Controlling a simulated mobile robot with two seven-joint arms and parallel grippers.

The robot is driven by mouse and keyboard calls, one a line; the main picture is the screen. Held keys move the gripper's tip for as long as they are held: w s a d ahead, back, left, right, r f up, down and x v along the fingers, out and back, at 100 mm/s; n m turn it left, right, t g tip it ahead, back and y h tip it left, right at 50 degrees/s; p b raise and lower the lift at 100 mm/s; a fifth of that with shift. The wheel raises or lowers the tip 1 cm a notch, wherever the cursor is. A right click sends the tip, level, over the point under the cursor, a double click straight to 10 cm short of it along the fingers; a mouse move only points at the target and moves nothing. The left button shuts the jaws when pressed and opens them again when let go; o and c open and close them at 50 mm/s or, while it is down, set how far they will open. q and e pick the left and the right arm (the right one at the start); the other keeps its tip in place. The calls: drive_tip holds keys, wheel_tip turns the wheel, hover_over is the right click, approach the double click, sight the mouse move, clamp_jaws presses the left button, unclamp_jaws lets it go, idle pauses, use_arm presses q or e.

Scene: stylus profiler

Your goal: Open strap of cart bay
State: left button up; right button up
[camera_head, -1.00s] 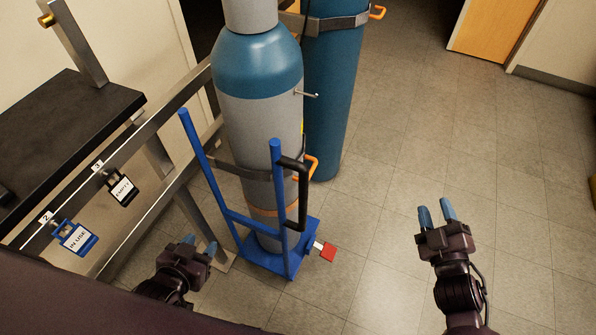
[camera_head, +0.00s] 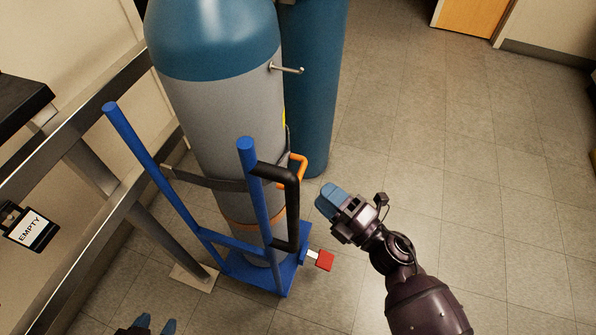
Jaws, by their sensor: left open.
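The blue cart (camera_head: 165,180) holds a tall grey gas cylinder (camera_head: 215,120) with a blue shoulder, standing upright. A dark grey strap (camera_head: 210,182) runs around the cylinder's lower half. An orange handle (camera_head: 300,165) sits at the strap's right end, partly behind the cart's black handle (camera_head: 292,210). My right gripper (camera_head: 327,202) is just right of the orange handle, apart from it in the picture; its fingers overlap, so its opening is unclear. My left gripper (camera_head: 156,324) is open and empty at the bottom edge, with only its blue fingertips showing.
A red pedal (camera_head: 325,260) sticks out from the cart's base at right. A second blue cylinder (camera_head: 315,90) stands behind. A metal rail with an EMPTY tag (camera_head: 31,229) runs along the left. The floor (camera_head: 480,170) at right is clear.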

sight(299, 173)
drive_tip(key=x, duration=0.8)
drive_tip(key=shift+b, duration=0.3)
clamp_jaws()
